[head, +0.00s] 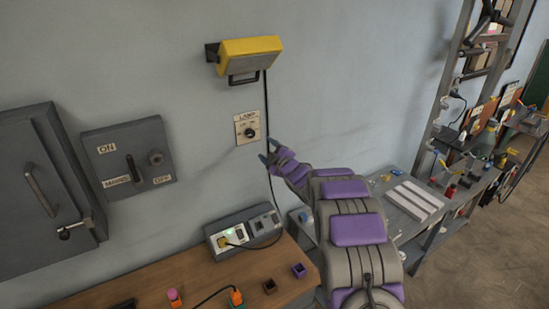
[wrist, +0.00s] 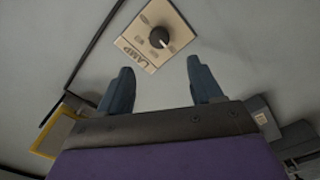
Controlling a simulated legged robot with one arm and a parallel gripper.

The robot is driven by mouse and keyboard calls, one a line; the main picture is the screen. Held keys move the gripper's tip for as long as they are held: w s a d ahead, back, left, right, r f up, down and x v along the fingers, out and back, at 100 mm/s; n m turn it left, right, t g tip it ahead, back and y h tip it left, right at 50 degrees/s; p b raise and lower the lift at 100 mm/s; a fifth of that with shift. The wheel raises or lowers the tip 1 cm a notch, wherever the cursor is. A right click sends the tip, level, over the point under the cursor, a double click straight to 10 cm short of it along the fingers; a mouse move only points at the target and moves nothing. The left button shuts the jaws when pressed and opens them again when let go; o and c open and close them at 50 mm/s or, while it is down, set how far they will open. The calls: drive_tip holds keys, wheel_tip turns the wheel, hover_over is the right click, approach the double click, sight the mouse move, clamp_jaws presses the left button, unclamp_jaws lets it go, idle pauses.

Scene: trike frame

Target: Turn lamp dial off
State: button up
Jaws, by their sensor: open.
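The lamp dial (head: 250,132) is a round black knob on a beige plate labelled LAMP (head: 246,127), fixed to the grey-blue wall. In the wrist view the dial (wrist: 159,38) sits ahead of and between the two blue fingertips, with the plate (wrist: 150,58) turned over in that picture. My gripper (head: 268,152) is open and empty, just right of and below the plate in the head view. In the wrist view my gripper (wrist: 160,75) has its fingers apart, with neither touching the dial. The yellow lamp (head: 250,48) is mounted on the wall above, with a black cable running down from it.
A grey MAINS switch box (head: 128,158) and a grey cabinet (head: 45,190) are on the wall at left. A socket box (head: 242,232) stands on the wooden bench (head: 190,279) below. The lamp cable (head: 267,100) runs close to my gripper. A cluttered workbench is at right.

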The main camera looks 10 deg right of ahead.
drive_tip(key=shift+v, duration=2.15)
drive_tip(key=s+d+f+m+g+h+b, duration=0.25)
drive_tip(key=s+m+g+h, duration=0.2)
drive_tip(key=s, duration=0.55)
drive_tip(key=s+d+f+m+g+h+b, duration=0.1)
drive_tip(key=s+d+m+g+h+b, duration=0.15)
drive_tip(key=s+m, duration=0.45)
drive_tip(key=s+a+f+m+g+b, duration=0.1)
drive_tip(key=s+a+f+g, duration=0.1)
drive_tip(key=s, duration=1.3)
drive_tip(key=s+a+f+m+g+y+b, duration=0.1)
drive_tip(key=s+a+g, duration=0.4)
drive_tip(key=s, duration=1)
drive_tip(key=s+a+f+m+g+b, duration=0.1)
drive_tip(key=s+a+f+g+b, duration=0.2)
drive_tip(key=s, duration=1.3)
drive_tip(key=shift+a+f+g, duration=0.15)
drive_tip(key=shift+f+g, duration=0.7)
drive_tip(key=shift+g, duration=0.15)
drive_tip(key=shift+m, duration=0.25)
drive_tip(key=shift+c, duration=0.3)
